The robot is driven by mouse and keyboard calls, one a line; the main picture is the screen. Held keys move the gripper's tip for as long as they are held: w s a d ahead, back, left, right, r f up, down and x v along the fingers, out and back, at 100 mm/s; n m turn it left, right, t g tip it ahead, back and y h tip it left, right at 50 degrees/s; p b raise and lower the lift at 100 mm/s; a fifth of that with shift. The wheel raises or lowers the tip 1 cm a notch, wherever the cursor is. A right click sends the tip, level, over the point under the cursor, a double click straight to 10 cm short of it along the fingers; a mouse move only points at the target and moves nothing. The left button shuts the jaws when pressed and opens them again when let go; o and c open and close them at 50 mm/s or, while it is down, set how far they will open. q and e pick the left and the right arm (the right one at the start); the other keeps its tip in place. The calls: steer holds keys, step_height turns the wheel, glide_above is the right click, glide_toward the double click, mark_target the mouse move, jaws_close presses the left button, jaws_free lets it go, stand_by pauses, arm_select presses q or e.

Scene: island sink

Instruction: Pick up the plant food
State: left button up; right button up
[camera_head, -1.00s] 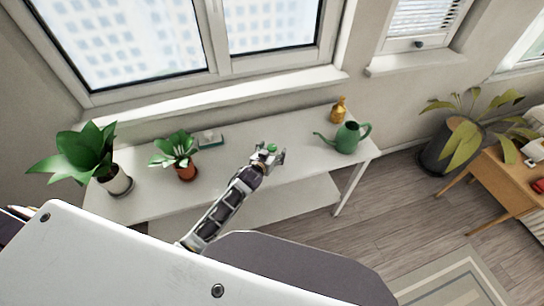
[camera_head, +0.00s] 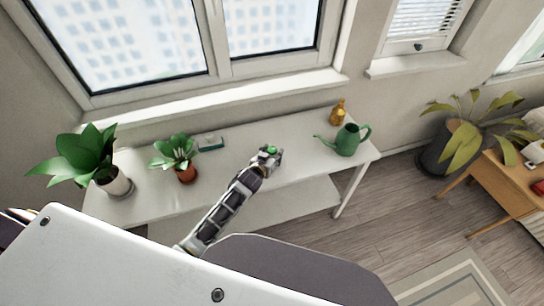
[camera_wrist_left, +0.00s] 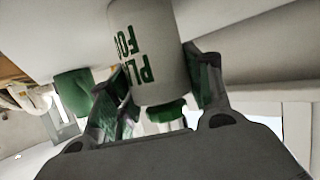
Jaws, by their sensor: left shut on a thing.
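The plant food is a white bottle with green lettering and a green cap. In the left wrist view the plant food (camera_wrist_left: 160,50) sits between the two fingers of my left gripper (camera_wrist_left: 155,85), which is shut on it. In the head view my left gripper (camera_head: 268,155) is over the white table, with the green cap of the plant food (camera_head: 271,150) showing at its fingers. Most of the bottle is hidden there by the gripper. I cannot tell whether its base touches the table. My right gripper is not in view.
The white table (camera_head: 235,132) stands below the window. A green watering can (camera_head: 347,141) and an amber spray bottle (camera_head: 338,112) are to the right. A small potted plant (camera_head: 186,174), a larger one (camera_head: 117,184) and a small green-and-white box (camera_head: 210,143) are to the left.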

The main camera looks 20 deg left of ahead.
arm_select(q)
steer(key=shift+r, duration=0.15)
steer(key=shift+r, duration=4.85)
